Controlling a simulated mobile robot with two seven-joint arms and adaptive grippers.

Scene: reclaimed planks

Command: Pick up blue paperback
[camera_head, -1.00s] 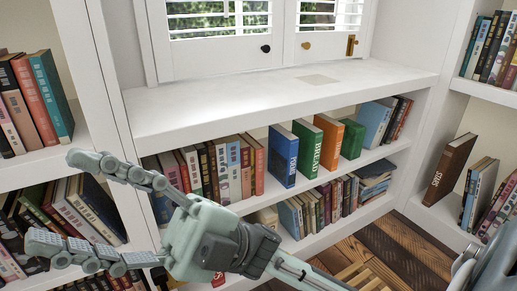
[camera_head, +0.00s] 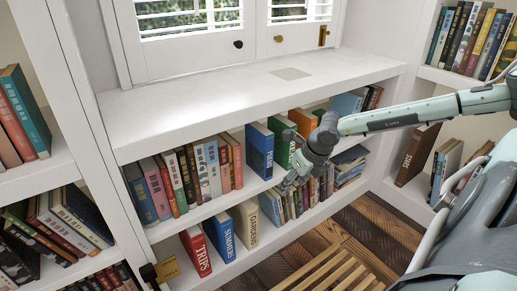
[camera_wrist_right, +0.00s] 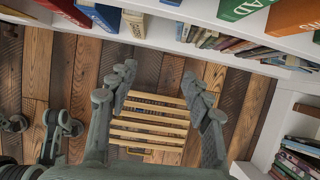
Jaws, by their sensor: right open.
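Two blue books could be the blue paperback; I cannot tell which. One blue book (camera_head: 260,151) stands upright on the upper shelf, left of a green book. Another blue book (camera_head: 221,237) stands on the lower shelf between a red and a cream book; it also shows at the top of the right wrist view (camera_wrist_right: 101,15). My right gripper (camera_head: 287,161) is in front of the shelves, right of both blue books. In the right wrist view its fingers (camera_wrist_right: 160,80) are spread and empty, with slats and floor beyond.
A red book (camera_head: 196,250) and a cream book (camera_head: 246,225) flank the lower blue book. A green book (camera_head: 283,146) stands beside the upper one. The white top ledge (camera_head: 215,96) is largely clear. A slatted wooden piece (camera_head: 325,272) is at floor level.

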